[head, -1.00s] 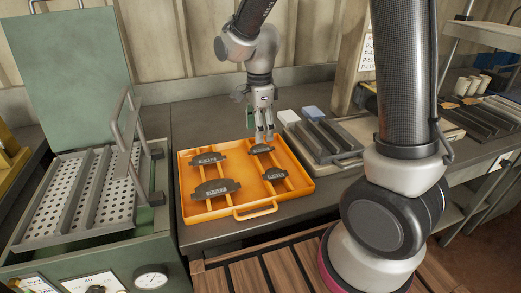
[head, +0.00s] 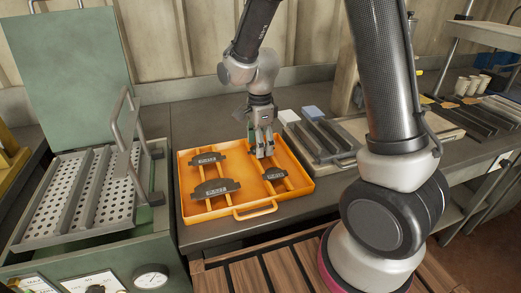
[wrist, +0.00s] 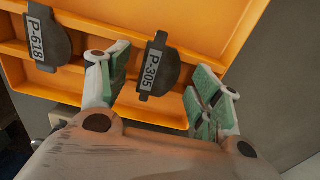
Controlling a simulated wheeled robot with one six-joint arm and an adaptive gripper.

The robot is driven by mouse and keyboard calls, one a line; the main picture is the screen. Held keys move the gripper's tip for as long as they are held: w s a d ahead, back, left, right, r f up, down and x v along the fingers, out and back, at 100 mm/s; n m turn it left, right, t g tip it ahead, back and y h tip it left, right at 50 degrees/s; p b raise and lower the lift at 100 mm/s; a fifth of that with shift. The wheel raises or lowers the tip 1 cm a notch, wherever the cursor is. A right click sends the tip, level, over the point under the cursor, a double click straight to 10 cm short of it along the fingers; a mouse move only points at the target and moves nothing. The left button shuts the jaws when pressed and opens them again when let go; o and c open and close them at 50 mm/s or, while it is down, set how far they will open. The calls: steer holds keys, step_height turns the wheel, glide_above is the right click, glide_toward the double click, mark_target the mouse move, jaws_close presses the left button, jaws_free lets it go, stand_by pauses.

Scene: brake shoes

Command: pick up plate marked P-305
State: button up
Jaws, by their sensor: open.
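The plate marked P-305 (wrist: 160,66) is dark with a white label and lies across a rail of the orange tray in the wrist view. My gripper (wrist: 158,82) is open, with one green-padded finger on each side of this plate and visible gaps to it. In the head view my gripper (head: 262,150) points down over the tray's back right part and hides most of the plate under it. I cannot tell there whether the fingertips touch the tray.
The orange tray (head: 256,209) holds other dark plates, one marked P-618 (wrist: 48,40) left of P-305 in the wrist view. A green press-like box (head: 75,90) stands left. A grey rack (head: 325,140) stands close to the tray's right.

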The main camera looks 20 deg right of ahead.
steer(key=shift+f, duration=0.1)
stand_by(0.3)
steer(key=shift+s, duration=0.1)
steer(key=c, duration=1.2)
